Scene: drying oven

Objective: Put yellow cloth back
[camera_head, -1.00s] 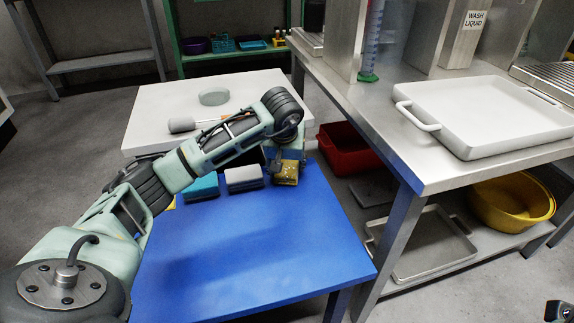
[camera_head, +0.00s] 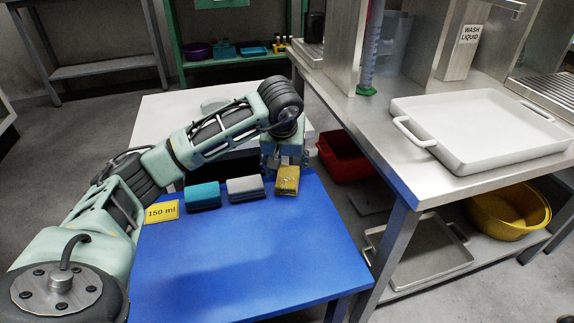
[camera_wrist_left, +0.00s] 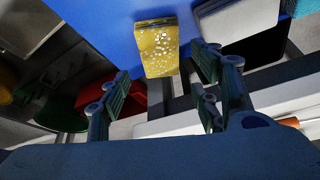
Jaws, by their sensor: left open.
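The yellow cloth (camera_head: 287,181), a folded block with pale specks, lies near the far right edge of the blue table (camera_head: 250,250). It stands to the right of a grey cloth (camera_head: 245,188) and a teal cloth (camera_head: 203,196). My left gripper (camera_head: 284,164) is just beyond the yellow cloth, at the table's far edge. In the left wrist view the yellow cloth (camera_wrist_left: 157,50) lies ahead of the open, empty fingers (camera_wrist_left: 166,90), apart from them. The fingertips are partly hidden by the wrist in the head view.
A yellow "150 ml" label (camera_head: 161,212) lies left of the cloths. A white table (camera_head: 150,120) stands behind the blue one. A steel bench (camera_head: 400,150) with a white tray (camera_head: 480,128) is at right. The blue table's front is clear.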

